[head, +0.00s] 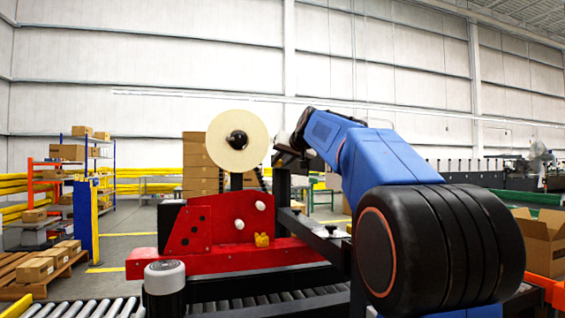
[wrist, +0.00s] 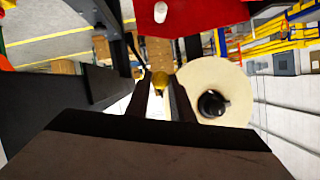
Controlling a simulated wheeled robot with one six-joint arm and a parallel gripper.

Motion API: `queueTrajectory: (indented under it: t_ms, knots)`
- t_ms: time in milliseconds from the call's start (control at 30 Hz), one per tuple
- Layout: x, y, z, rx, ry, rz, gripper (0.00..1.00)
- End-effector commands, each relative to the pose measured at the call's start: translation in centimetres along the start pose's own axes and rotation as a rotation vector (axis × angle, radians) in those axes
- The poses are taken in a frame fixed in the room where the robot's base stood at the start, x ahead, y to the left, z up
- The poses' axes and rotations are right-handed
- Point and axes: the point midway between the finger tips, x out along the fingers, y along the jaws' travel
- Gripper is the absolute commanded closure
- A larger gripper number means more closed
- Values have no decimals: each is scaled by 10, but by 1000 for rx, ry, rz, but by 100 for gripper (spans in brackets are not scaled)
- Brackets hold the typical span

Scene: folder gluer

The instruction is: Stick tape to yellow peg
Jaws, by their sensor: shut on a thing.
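The tape roll (head: 237,139) is a cream disc with a black hub, mounted upright above the red machine. It also shows in the wrist view (wrist: 232,82), just right of the fingers. A yellow piece (head: 262,240), which looks like the yellow peg, sits low on the red panel, below my gripper.
The red panel (head: 205,229) carries two white rollers (head: 260,206) between the tape roll and the yellow piece. A grey-topped black cylinder (head: 165,277) stands at the front left. Conveyor rollers (head: 75,308) run along the front. Stacked cartons (head: 200,165) stand behind.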

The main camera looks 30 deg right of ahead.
Motion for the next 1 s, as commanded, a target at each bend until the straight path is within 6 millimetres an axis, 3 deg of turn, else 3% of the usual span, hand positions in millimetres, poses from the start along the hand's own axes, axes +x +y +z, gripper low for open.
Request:
queueTrajectory:
  t_ms: [1000]
  knots:
    - [53, 0, -22, -1, 1, 0, 100]
